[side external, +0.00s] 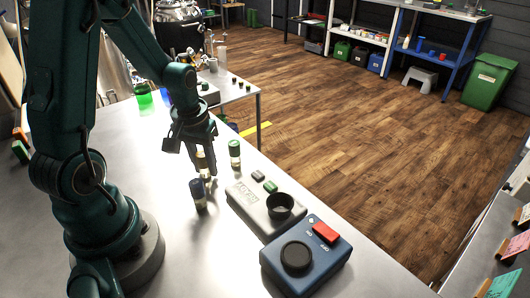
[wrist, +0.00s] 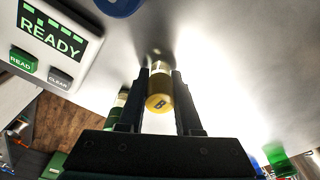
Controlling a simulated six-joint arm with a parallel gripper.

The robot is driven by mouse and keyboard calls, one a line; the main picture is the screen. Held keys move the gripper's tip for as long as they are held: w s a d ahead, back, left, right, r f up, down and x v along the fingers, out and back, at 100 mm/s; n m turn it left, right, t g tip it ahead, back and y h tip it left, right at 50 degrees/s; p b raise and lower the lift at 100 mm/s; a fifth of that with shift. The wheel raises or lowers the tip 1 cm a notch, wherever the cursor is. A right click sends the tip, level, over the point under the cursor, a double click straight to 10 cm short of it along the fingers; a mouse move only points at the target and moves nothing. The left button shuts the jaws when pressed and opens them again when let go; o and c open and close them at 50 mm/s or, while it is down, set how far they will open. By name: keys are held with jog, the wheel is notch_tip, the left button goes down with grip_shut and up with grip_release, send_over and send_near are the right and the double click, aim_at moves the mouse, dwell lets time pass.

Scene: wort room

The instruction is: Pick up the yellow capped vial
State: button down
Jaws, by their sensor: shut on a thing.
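The yellow capped vial (wrist: 159,101) is between the two fingers of my gripper (wrist: 160,112) in the wrist view, its cap marked "B" towards the camera. My gripper (side external: 204,163) is shut on it, pointing down over the metal table. In the side view the fingers hide most of this vial, and I cannot tell whether its base touches the table. A dark-blue capped vial (side external: 198,194) stands just in front of the gripper. A green capped vial (side external: 235,153) stands to its right; it also shows left of the fingers in the wrist view (wrist: 117,104).
A grey reader (side external: 252,208) with a black round well and a READY screen (wrist: 50,32) sits to the right. A blue device (side external: 305,262) with a black disc and red switch stands nearer the front. Green and blue glassware (side external: 144,95) stands at the back left.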

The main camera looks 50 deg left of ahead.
jog(key=shift+r, duration=0.1)
notch_tip(320, 180, up, 10)
jog(key=shift+f, duration=0.1)
dwell(0.4)
jog(key=c, duration=1.2)
grip_release()
grip_shut()
